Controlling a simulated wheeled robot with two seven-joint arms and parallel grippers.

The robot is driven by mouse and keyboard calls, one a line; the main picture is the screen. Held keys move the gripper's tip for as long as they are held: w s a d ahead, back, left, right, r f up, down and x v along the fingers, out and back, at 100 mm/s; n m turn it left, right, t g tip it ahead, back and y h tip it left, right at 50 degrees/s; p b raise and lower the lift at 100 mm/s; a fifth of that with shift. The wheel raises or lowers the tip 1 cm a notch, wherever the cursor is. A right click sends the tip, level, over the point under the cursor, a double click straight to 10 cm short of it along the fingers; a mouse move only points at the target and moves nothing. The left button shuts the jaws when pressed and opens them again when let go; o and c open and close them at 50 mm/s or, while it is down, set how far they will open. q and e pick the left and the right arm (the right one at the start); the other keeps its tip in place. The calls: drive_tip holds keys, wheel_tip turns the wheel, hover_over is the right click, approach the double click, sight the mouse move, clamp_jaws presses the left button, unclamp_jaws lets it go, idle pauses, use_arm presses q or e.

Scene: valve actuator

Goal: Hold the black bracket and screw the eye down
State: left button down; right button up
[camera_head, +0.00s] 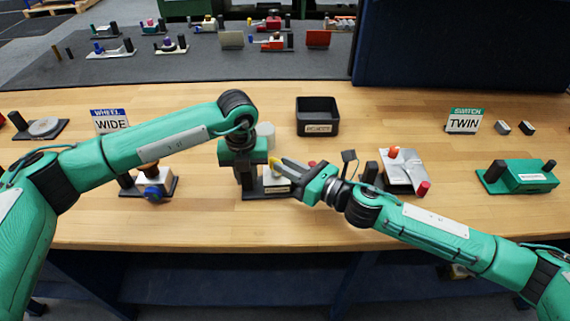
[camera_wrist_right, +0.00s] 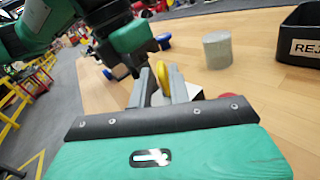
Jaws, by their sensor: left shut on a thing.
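The black bracket (camera_head: 254,195) stands on the bench near the middle, with a pale block (camera_head: 277,182) on its base. My left gripper (camera_head: 246,178) points down and is shut on the bracket's upright part, hiding much of it. The yellow eye (camera_head: 271,164) sits above the pale block; it also shows edge-on in the right wrist view (camera_wrist_right: 163,76). My right gripper (camera_head: 280,164) reaches in from the right. In the right wrist view its two fingers (camera_wrist_right: 160,82) stand apart on either side of the eye, with a gap visible beside it.
A black reject bin (camera_head: 318,118) stands behind, and a grey cylinder (camera_head: 266,133) is just behind the bracket. A blue-knobbed fixture (camera_head: 153,190) is to the left; a silver fixture (camera_head: 403,170) and a green fixture (camera_head: 523,177) are to the right. The front wood is clear.

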sight(275, 159)
drive_tip(key=shift+w+a, duration=0.3)
drive_tip(key=shift+a, duration=0.15)
clamp_jaws()
drive_tip(key=shift+s+a, duration=0.1)
drive_tip(key=shift+s, duration=0.05)
drive_tip(key=m+t+h, duration=0.3)
drive_tip(key=t+h, duration=0.1)
drive_tip(key=shift+s+a+m, duration=0.3)
drive_tip(key=shift+a+m, duration=0.1)
drive_tip(key=m+h, duration=0.1)
drive_tip(key=m+t+h, duration=0.1)
drive_tip(key=h, duration=0.1)
drive_tip(key=m+t+h, duration=0.1)
drive_tip(key=shift+s+a+r, duration=0.1)
drive_tip(key=shift+s+a, duration=0.05)
drive_tip(key=shift+a, duration=0.15)
drive_tip(key=shift+a+m+t+h, duration=0.2)
drive_tip(key=shift+m+t+h, duration=0.5)
drive_tip(key=shift+m+h, duration=0.85)
drive_tip(key=shift+r+n+h, duration=0.15)
drive_tip(key=shift+n+h, duration=0.1)
drive_tip(key=shift+h, duration=0.2)
